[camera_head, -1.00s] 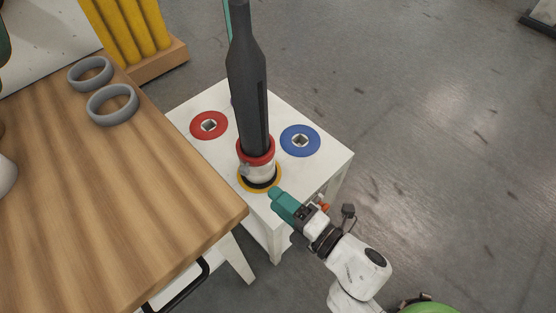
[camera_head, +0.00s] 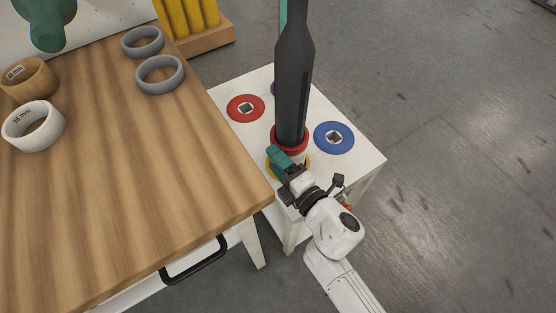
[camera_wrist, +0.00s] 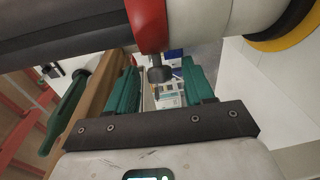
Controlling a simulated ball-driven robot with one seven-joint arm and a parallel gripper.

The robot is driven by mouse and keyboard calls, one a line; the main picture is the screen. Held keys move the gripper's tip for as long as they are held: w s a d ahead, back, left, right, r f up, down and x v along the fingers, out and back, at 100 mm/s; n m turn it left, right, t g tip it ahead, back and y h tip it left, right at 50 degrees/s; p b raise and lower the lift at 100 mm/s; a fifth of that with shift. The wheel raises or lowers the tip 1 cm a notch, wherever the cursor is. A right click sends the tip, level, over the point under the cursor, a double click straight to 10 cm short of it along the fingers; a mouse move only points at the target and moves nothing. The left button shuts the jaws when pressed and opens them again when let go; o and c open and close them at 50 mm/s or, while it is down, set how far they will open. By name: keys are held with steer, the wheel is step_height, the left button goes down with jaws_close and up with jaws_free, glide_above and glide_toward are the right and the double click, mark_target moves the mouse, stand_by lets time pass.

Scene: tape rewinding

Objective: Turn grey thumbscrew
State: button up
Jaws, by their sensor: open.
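The grey thumbscrew (camera_wrist: 160,74) shows in the wrist view as a small dark grey knob, beside the red collar (camera_wrist: 148,25). My gripper (camera_wrist: 160,88) has its two green fingers apart, one on each side of the thumbscrew in that view. I cannot tell whether they touch it. In the head view my gripper (camera_head: 276,158) is right at the red collar (camera_head: 289,139) at the foot of the upright dark post (camera_head: 294,85), and hides the thumbscrew. The white part under the collar shows in the wrist view (camera_wrist: 200,22).
The post stands on a small white table (camera_head: 362,155) with a red disc (camera_head: 245,107) and a blue disc (camera_head: 334,137). A wooden table (camera_head: 130,190) adjoins at left, carrying two grey rings (camera_head: 160,75), a white ring (camera_head: 33,126) and a wooden ring (camera_head: 30,78). Floor at right is open.

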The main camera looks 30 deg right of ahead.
steer(key=shift+c, duration=0.4)
jaws_close()
steer(key=shift+f+b, duration=0.2)
steer(key=shift+b, duration=0.35)
steer(key=shift+w+f+m+t+h+b, duration=0.2)
steer(key=shift+m+t+b, duration=1.1)
steer(key=shift+b, duration=3.85)
steer(key=shift+s+f+m+t+h+b, duration=0.45)
steer(key=shift+t+b, duration=1.55)
steer(key=shift+b, duration=3.1)
steer(key=shift+w+r+m, duration=0.35)
steer(key=shift+w, duration=0.05)
